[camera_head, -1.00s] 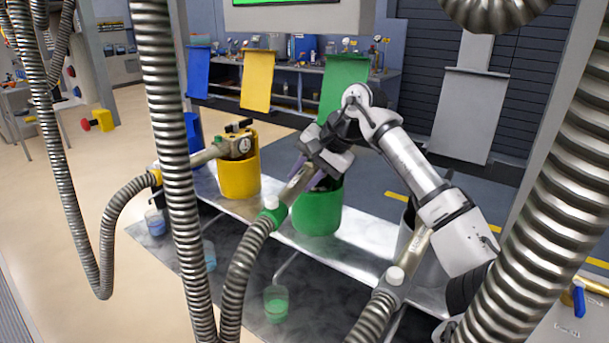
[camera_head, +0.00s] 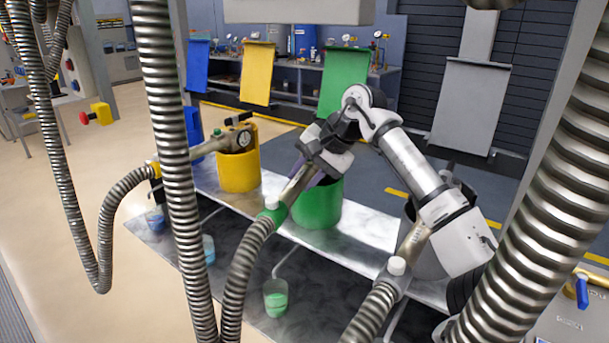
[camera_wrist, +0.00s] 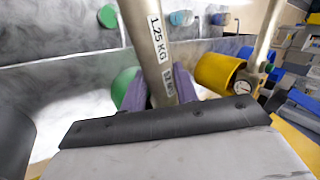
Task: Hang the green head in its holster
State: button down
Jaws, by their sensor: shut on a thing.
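The green head (camera_head: 293,190) is a metal tube with a green collar (camera_head: 273,211) and a ribbed hose below it. My gripper (camera_head: 312,172) is shut on its tube. In the wrist view the purple fingers of my gripper (camera_wrist: 160,92) close around the tube, which also shows there with a "1.25 KG" label (camera_wrist: 159,45). The green holster (camera_head: 320,208) is an open cup on the bench. The head's upper end lies at the holster's mouth, behind my gripper. I cannot tell how deep it sits, and the tube is tilted.
The yellow holster (camera_head: 240,172) beside it holds a head with a gauge. A blue holster (camera_head: 193,128) is farther left and a grey one (camera_head: 428,248) is to the right. Ribbed hoses hang across the foreground. A cup of green liquid (camera_head: 276,297) stands below the bench.

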jog(key=shift+f, duration=0.4)
jog(key=c, duration=1)
grip_release()
jog(key=shift+f, duration=0.1)
jog(key=b+v, duration=0.2)
jog(key=v, duration=1.2)
jog(key=shift+a, duration=0.15)
